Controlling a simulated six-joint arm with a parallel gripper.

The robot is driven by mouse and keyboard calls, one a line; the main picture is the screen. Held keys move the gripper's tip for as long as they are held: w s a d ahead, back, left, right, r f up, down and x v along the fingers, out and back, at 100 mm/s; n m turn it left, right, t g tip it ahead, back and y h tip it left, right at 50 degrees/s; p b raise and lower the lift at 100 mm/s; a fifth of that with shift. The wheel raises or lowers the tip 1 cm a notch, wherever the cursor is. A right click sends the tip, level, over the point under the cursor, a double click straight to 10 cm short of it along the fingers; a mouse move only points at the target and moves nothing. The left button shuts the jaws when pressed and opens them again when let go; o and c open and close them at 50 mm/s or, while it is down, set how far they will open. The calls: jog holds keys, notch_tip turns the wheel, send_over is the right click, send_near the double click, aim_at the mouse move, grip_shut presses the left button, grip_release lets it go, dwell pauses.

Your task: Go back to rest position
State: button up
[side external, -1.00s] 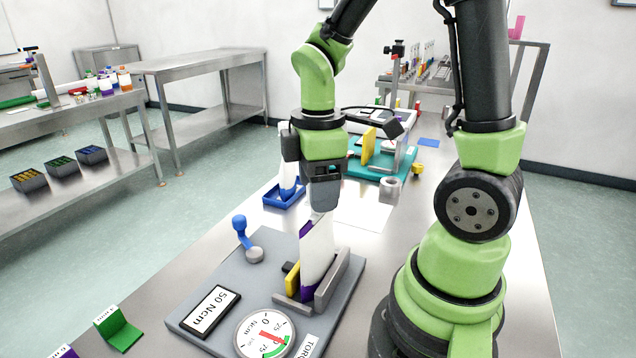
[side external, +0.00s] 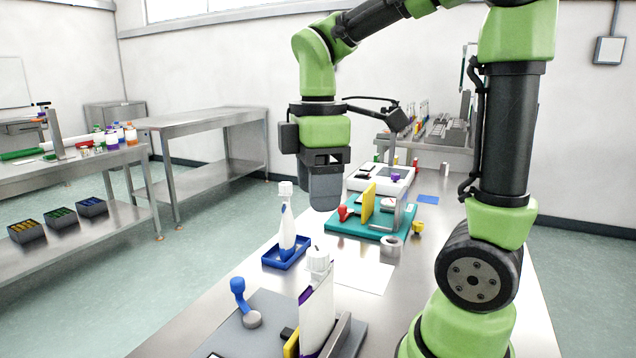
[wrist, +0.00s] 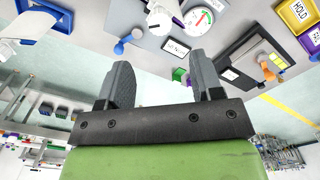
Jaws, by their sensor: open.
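My gripper (side external: 325,200) is raised above the bench, pointing down, with nothing in it. In the wrist view its two fingers (wrist: 163,82) are spread apart with an empty gap. A white and purple bottle with a white cap (side external: 318,295) stands upright in the grey torque fixture (side external: 262,312), below the gripper and clear of it. The bottle's white top also shows in the wrist view (wrist: 163,18). A second white and blue bottle (side external: 287,228) stands in a blue tray (side external: 272,262) behind it.
A teal fixture (side external: 345,222) with a yellow plate (side external: 369,204) and a grey ring (side external: 391,246) lie farther back. A blue-knobbed lever (side external: 240,296) stands on the torque fixture. Side benches (side external: 205,122) stand to the left. The air around the gripper looks free.

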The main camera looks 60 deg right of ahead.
jog(key=shift+r, duration=0.1)
dwell(0.4)
jog(key=s+a+r+m+t+y, duration=0.2)
jog(key=s+a+m+t, duration=0.3)
jog(key=m, duration=0.7)
jog(key=shift+s+a+t, duration=0.35)
jog(key=shift+a+t, duration=0.5)
jog(key=shift+t, duration=0.25)
